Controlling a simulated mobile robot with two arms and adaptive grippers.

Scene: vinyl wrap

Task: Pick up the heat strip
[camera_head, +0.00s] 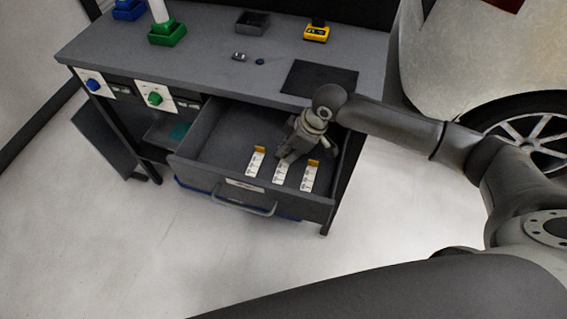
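Several labelled strips stand in the open drawer (210,150) of the workbench, near its front wall. One white strip with an orange-yellow top (255,163) is on the left, and a similar one (310,177) is on the right. Between them is a middle strip (280,175), its upper end hidden by my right gripper (289,156). That gripper reaches down into the drawer with its fingers at the middle strip. The view is too small to show whether the fingers are closed on it. Which strip is the heat strip cannot be read. My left gripper is out of view.
The grey workbench (200,62) carries a dark mat (319,79), a yellow device (316,32), a black bin (252,22) and a green holder (167,34). The drawer walls surround my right gripper. A car wheel (525,135) stands at the right.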

